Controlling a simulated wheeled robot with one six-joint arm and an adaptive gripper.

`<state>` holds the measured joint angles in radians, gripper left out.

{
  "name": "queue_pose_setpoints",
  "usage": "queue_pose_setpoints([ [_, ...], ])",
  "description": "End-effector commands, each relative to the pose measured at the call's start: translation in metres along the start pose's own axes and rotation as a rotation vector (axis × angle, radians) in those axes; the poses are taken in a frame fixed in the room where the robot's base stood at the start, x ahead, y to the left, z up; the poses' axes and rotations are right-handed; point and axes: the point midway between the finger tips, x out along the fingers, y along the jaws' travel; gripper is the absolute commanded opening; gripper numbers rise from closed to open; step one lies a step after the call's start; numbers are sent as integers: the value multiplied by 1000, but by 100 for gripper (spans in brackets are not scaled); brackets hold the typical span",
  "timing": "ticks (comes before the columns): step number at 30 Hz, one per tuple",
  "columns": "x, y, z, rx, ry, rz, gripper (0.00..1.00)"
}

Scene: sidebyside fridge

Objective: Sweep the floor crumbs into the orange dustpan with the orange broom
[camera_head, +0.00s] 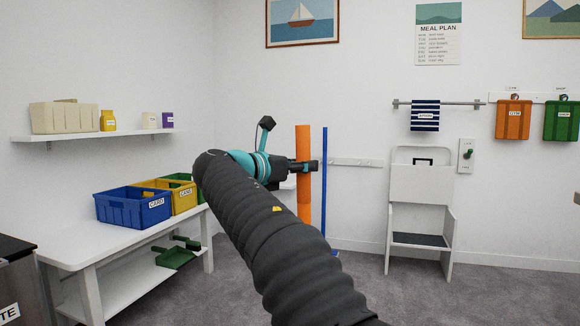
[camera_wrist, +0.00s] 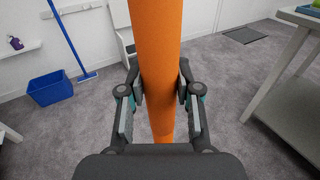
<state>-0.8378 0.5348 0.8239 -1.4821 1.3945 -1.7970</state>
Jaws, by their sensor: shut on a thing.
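My gripper (camera_head: 308,166) is shut on a thick upright orange pole (camera_head: 304,212), which looks like the handle of the orange broom. In the wrist view the pole (camera_wrist: 155,35) runs from the top edge down between both fingers of my gripper (camera_wrist: 160,85). The pole's lower end is hidden behind my arm in the head view and behind the gripper in the wrist view, so I cannot see bristles. I see no crumbs and no orange dustpan in either view.
A blue-handled tool (camera_head: 325,180) leans near the wall, beside a blue bin (camera_wrist: 50,90) in the wrist view. A white step stool (camera_head: 421,205) stands right. A white bench (camera_head: 75,245) at left carries bins (camera_head: 133,207); a green dustpan (camera_head: 174,257) lies on its lower shelf.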

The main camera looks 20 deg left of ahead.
Motion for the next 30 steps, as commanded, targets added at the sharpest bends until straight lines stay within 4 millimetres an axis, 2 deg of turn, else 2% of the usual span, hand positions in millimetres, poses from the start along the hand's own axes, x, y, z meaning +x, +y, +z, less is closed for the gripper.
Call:
queue_pose_setpoints([
  [30,50,-106,4,3,-3,0,0],
])
